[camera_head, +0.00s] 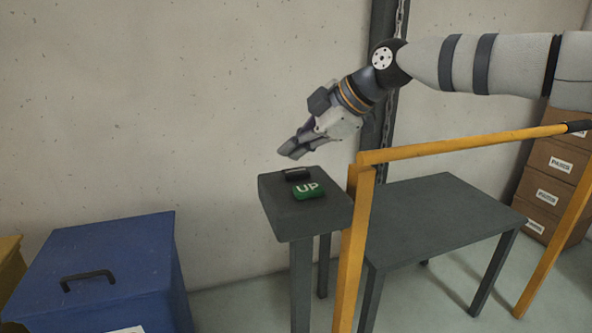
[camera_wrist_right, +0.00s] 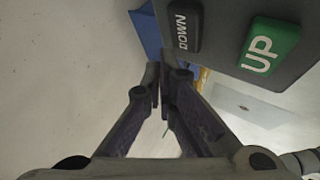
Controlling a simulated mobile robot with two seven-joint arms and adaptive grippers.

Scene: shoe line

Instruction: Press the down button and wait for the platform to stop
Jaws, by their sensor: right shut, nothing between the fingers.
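The down button (camera_head: 297,174) is black and sits at the back of the grey control box (camera_head: 290,216). Its DOWN lettering shows in the right wrist view (camera_wrist_right: 186,28). The green UP button (camera_head: 309,190) sits in front of it, and it also shows in the right wrist view (camera_wrist_right: 268,50). My right gripper (camera_head: 290,154) is shut and empty. Its fingertips are just above the back of the box, close to the down button and apart from it. In the right wrist view my fingertips (camera_wrist_right: 162,68) lie just beside the box edge. My left gripper is not in view.
A yellow rail (camera_head: 450,146) stands right of the control box, with a grey table-like platform (camera_head: 430,215) behind it. A blue bin (camera_head: 105,265) with a black handle is at the left. Stacked brown boxes (camera_head: 550,195) stand at the right.

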